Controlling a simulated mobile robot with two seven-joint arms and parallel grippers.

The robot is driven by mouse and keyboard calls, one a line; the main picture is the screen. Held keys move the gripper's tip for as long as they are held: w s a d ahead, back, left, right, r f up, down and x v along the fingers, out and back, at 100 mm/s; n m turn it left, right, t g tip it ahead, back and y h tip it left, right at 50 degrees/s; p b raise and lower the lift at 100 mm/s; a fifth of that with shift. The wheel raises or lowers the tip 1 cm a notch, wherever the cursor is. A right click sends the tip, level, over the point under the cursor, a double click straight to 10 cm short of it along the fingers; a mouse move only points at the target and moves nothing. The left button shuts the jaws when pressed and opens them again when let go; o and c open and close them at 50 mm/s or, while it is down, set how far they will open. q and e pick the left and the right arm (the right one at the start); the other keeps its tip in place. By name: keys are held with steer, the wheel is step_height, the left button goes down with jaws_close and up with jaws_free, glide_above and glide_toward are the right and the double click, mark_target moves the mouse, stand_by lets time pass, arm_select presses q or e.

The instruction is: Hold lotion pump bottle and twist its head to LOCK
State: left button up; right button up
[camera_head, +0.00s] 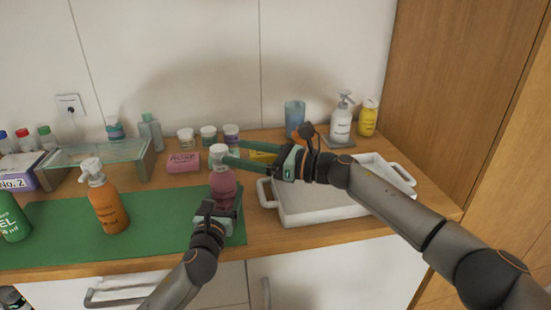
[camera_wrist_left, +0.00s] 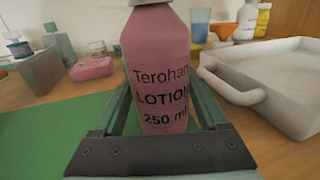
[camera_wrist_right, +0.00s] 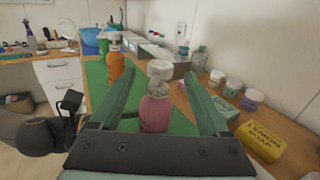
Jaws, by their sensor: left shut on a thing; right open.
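The pink lotion pump bottle (camera_head: 223,187) stands upright near the right end of the green mat (camera_head: 60,222). Its label shows in the left wrist view (camera_wrist_left: 163,85). My left gripper (camera_head: 214,208) is shut on the bottle's body, one finger on each side. The pump head (camera_head: 219,154) is pale and shows from the side in the right wrist view (camera_wrist_right: 159,72). My right gripper (camera_head: 245,158) is open at head height, coming in from the right. Its fingers lie on either side of the pump head, apart from it in the right wrist view. Any lock marking is too small to see.
A white tray (camera_head: 300,213) stands to the right of the bottle. An orange pump bottle (camera_head: 107,208) stands on the mat to the left. A pink soap box (camera_head: 183,162), several small jars and a yellow soap box (camera_wrist_right: 262,139) lie behind. The mat's middle is clear.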

steer(key=v, duration=0.8)
steer(key=shift+d, duration=0.2)
steer(key=m+t+h, duration=0.3)
steer(key=m+t, duration=0.2)
steer(key=t, duration=0.1)
glide_toward(223, 150)
steer(key=shift+f+x, duration=0.15)
steer(key=shift+x, duration=1.55)
steer(key=shift+f+x, duration=0.2)
steer(key=shift+x, duration=1.5)
steer(key=shift+f+x, duration=0.15)
steer(key=shift+x, duration=1.5)
jaws_close()
